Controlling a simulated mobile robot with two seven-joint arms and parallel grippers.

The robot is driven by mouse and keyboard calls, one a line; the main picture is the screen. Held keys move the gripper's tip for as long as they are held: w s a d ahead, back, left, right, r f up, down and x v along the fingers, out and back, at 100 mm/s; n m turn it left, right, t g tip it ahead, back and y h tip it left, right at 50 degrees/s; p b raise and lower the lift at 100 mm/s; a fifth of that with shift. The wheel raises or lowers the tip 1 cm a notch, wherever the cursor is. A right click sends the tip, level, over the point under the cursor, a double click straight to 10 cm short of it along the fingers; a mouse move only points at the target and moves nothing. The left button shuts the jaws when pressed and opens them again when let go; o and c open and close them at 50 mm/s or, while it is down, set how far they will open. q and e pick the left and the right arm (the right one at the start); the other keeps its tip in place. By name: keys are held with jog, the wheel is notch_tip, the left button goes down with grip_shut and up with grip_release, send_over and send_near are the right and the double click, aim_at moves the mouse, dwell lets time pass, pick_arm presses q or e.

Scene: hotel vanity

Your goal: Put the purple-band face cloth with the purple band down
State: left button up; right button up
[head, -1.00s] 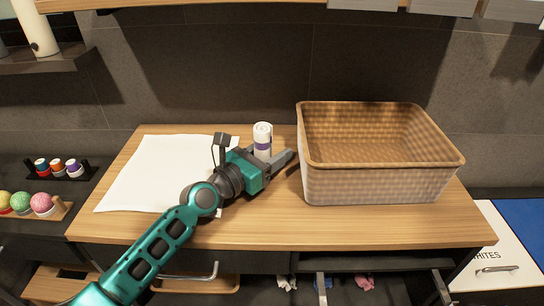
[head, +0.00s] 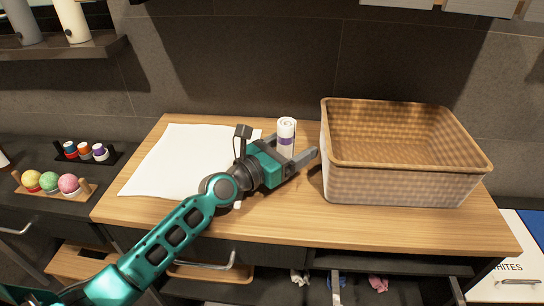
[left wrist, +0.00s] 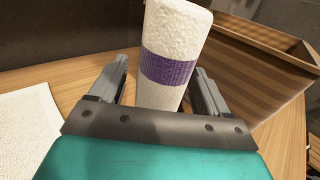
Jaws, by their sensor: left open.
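The purple-band face cloth (head: 286,137) is a white roll with a purple band, standing upright on the wooden counter in the head view. In the left wrist view the cloth (left wrist: 172,55) rises between the two fingers, with gaps beside it. My left gripper (head: 306,158) is open around or just in front of the cloth, its fingers reaching toward the basket. The cloth's lower part is hidden behind the gripper. My right gripper is not in view.
A wicker basket (head: 400,185) stands on the counter to the right, close to the fingertips. A white towel (head: 170,165) lies flat at the left. The counter's front strip (head: 300,225) is clear. Open drawers with small cloths are below.

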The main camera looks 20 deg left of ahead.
pick_arm(q)
jog(key=v, duration=0.5)
jog(key=b+v, duration=0.1)
jog(key=v, duration=0.4)
jog(key=shift+s+f, duration=0.2)
jog(key=shift+s+a+r, duration=0.1)
jog(key=shift+s+a, duration=0.15)
jog(key=shift+s, duration=0.25)
